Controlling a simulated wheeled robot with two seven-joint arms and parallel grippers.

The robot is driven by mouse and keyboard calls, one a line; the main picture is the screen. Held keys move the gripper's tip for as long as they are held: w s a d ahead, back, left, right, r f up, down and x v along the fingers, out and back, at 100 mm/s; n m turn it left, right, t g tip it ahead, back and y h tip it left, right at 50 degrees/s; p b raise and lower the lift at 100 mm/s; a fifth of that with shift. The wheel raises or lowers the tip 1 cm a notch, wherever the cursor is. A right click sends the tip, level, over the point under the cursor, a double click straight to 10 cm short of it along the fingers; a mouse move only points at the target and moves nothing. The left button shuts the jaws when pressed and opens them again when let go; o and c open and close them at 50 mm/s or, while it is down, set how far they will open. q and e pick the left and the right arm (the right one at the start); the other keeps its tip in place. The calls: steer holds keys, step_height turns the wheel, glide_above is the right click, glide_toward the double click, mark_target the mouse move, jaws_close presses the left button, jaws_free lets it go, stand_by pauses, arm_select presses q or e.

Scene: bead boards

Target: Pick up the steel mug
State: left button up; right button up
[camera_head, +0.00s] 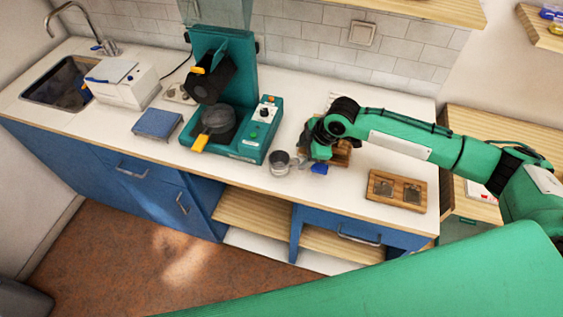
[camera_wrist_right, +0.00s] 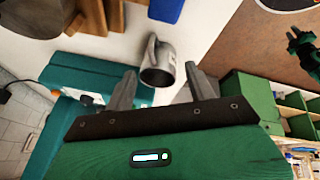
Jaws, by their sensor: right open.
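The steel mug (camera_head: 279,161) stands on the white worktop near its front edge, just right of the teal coffee machine. In the right wrist view the mug (camera_wrist_right: 158,64) shows between and a little beyond the fingertips, with its handle toward the upper left. My right gripper (camera_head: 300,162) is right beside the mug in the head view. In the wrist view its two grey fingers (camera_wrist_right: 162,72) are spread wide, with clear gaps to the mug on both sides. My left gripper is not in view.
The teal machine (camera_head: 248,152) with its orange-tipped handle stands close to the left. A blue object (camera_head: 319,168) and a wooden box (camera_head: 341,155) lie beside my right gripper. A wooden tray (camera_head: 374,190) with two dark inserts is farther right. A blue scale-like block (camera_head: 158,124) lies left.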

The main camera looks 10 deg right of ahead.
steer(key=shift+x, duration=0.8)
steer(key=shift+w+a+f+p, duration=0.15)
steer(key=shift+w+f+p, duration=0.05)
steer(key=shift+f+p, duration=0.25)
steer(key=p+x, duration=0.1)
steer(key=x, duration=0.2)
steer(key=shift+w+p, duration=0.2)
steer(key=shift+p, duration=0.2)
steer(key=shift+w+a+f, duration=0.1)
steer(key=shift+w+f, duration=0.05)
steer(key=shift+f, duration=0.45)
steer(key=shift+c, duration=0.5)
jaws_close()
